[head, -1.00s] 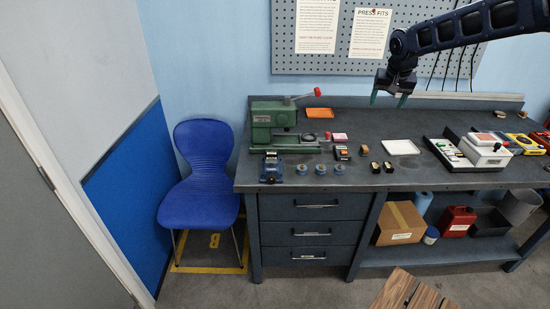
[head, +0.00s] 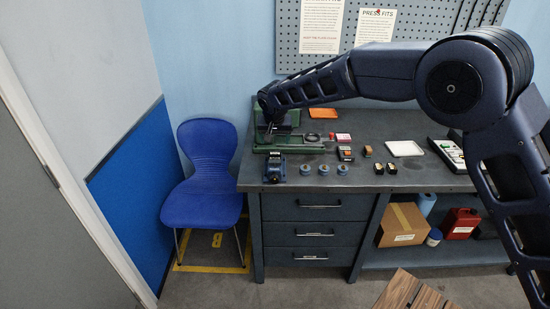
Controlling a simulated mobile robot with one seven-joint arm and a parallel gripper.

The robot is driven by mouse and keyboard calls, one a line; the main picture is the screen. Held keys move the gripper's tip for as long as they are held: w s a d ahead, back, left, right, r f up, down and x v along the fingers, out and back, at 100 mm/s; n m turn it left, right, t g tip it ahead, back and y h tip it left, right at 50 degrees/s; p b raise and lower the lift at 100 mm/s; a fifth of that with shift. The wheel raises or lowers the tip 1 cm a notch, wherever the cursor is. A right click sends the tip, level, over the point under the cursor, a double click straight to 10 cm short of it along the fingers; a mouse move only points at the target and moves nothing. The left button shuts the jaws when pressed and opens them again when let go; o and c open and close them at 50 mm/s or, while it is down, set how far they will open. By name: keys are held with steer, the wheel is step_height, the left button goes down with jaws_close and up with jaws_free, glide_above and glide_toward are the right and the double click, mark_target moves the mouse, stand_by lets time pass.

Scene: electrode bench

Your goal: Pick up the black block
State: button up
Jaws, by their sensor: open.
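Two small dark blocks with pale marks, the left block (head: 378,168) and the right block (head: 391,168), stand near the bench's front edge in the head view. Another black piece with an orange-and-white face (head: 345,154) lies behind and left of them. I cannot tell for sure which of these is the black block. My gripper (head: 269,136) is at the left, in front of the upper part of the green press (head: 312,147), well apart from these pieces. It is open; its fingertips are small and dark here, and nothing shows between them.
On the bench (head: 432,181) are a blue fixture (head: 274,170), several round grey-blue pieces (head: 323,169), a red-and-white box (head: 343,138), a brown block (head: 367,150), a white tray (head: 405,149) and an orange tray (head: 322,113). A blue chair (head: 203,180) stands left.

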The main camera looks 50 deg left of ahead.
mark_target(275, 155)
steer(key=x, duration=0.9)
steer(key=shift+f, duration=0.4)
steer(key=c, duration=1.3)
steer(key=shift+o, duration=0.2)
step_height(275, 155, up, 20)
